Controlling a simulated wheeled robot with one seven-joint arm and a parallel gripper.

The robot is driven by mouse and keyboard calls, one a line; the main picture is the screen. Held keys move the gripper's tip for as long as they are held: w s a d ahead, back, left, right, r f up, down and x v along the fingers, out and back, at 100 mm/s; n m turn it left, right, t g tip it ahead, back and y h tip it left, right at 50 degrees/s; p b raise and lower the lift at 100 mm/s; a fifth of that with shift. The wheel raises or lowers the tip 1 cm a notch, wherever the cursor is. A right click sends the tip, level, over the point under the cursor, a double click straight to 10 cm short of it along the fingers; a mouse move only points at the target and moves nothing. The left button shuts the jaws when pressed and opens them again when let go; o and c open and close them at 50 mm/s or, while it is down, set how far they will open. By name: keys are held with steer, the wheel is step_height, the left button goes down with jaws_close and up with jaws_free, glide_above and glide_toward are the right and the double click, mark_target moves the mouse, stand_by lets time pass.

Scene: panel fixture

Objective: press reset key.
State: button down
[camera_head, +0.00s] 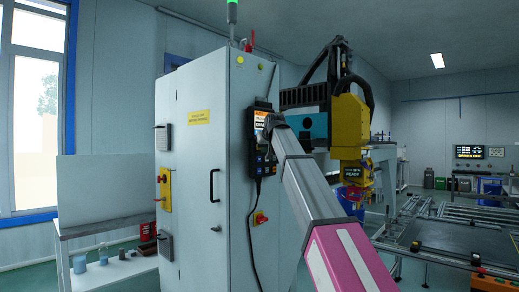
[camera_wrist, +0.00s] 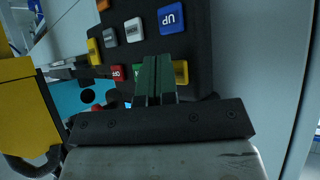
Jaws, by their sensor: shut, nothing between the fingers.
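A dark control pendant (camera_head: 250,150) with a lit screen hangs on the side of the grey cabinet. In the wrist view its keypad (camera_wrist: 196,45) fills the upper middle. It has a blue UP key (camera_wrist: 171,18), a white key (camera_wrist: 134,30), a grey key (camera_wrist: 110,37), a red key (camera_wrist: 117,72) and a yellow key (camera_wrist: 181,73). I cannot read a reset label on any key. My gripper (camera_wrist: 155,60) is shut and empty, with its tips over the lower keys. The fingers partly hide a green key (camera_wrist: 138,70). I cannot tell whether the tips touch the keypad.
The grey cabinet (camera_head: 200,150) has a black door handle and a red button on its side. A cable hangs below the pendant. A yellow machine head (camera_head: 349,120) stands to the right. A low bench (camera_head: 105,225) with small cups is at the left.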

steer(key=shift+s+d, duration=0.3)
steer(key=s+d, duration=0.1)
steer(key=d, duration=0.1)
steer(key=s+d, duration=0.2)
stand_by(0.6)
stand_by(0.6)
steer(key=s+d+f+m+g+h, duration=0.15)
steer(key=d+f, duration=0.25)
steer(key=f, duration=1)
steer(key=s+d+f+g, duration=0.1)
steer(key=s+d+f, duration=0.25)
steer(key=f, duration=1.05)
steer(key=s+d+f+m+g+h, duration=0.15)
steer(key=d+f, duration=0.25)
steer(key=f, duration=1)
steer(key=s+d+f+g, duration=0.3)
steer(key=s+d+f, duration=0.2)
steer(key=s+f, duration=0.8)
steer(key=s+d+f+m+g, duration=0.1)
steer(key=s+d+f+g, duration=0.2)
steer(key=s+f, duration=0.9)
step_height(320, 180, down, 6)
steer(key=d, duration=0.2)
steer(key=shift+s+d+h, duration=0.3)
steer(key=shift+s+h, duration=0.05)
steer(key=shift+h, duration=0.05)
